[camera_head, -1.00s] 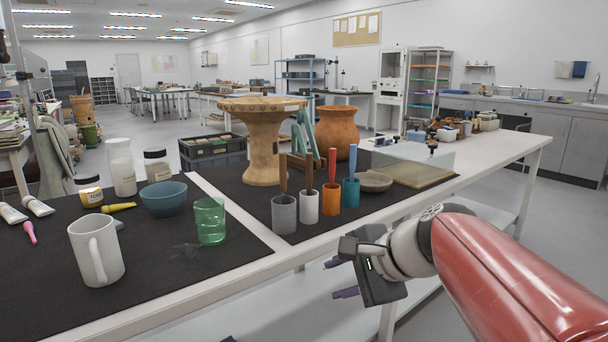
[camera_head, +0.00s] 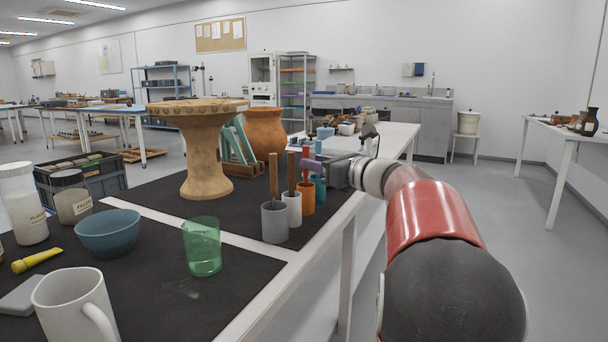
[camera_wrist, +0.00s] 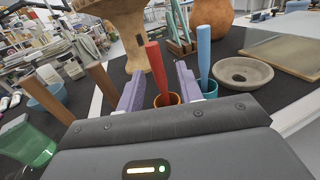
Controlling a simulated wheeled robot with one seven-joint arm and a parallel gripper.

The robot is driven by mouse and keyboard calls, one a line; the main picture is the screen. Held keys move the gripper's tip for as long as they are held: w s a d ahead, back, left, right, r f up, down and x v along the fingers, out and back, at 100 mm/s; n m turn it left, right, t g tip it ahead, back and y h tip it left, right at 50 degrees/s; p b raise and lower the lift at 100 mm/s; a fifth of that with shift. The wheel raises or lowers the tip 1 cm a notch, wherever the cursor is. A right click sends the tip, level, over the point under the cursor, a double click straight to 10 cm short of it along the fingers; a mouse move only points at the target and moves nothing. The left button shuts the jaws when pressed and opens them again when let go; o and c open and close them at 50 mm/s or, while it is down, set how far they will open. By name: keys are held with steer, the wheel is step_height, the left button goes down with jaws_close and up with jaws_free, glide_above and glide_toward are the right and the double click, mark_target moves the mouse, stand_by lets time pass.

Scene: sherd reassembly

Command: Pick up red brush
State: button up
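The red brush (camera_wrist: 155,66) stands handle-up in an orange cup (camera_wrist: 172,99); the brush (camera_head: 306,151) and the cup (camera_head: 307,201) also show in the head view. My gripper (camera_wrist: 159,70) is open, with its two purple fingers apart and the red handle between them in the wrist view. I cannot tell whether either finger touches it. In the head view my gripper (camera_head: 317,160) reaches in from the right at handle height and covers part of the handle. The brush's lower end is hidden in the cup.
A blue brush (camera_wrist: 204,44) in a teal cup stands close to the right finger. Brown-handled brushes stand in a white cup (camera_head: 292,210) and a grey cup (camera_head: 275,223) to the left. A shallow stone bowl (camera_wrist: 243,75), a wooden stand (camera_head: 206,160) and a clay jar (camera_head: 265,132) are nearby.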

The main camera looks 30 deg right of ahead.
mark_target(306, 173)
steer(key=x, duration=0.3)
steer(key=shift+w+a+f, duration=0.1)
steer(key=shift+w+a, duration=0.15)
steer(key=shift+w, duration=0.05)
jaws_close()
step_height(306, 173, up, 20)
steer(key=p, duration=0.7)
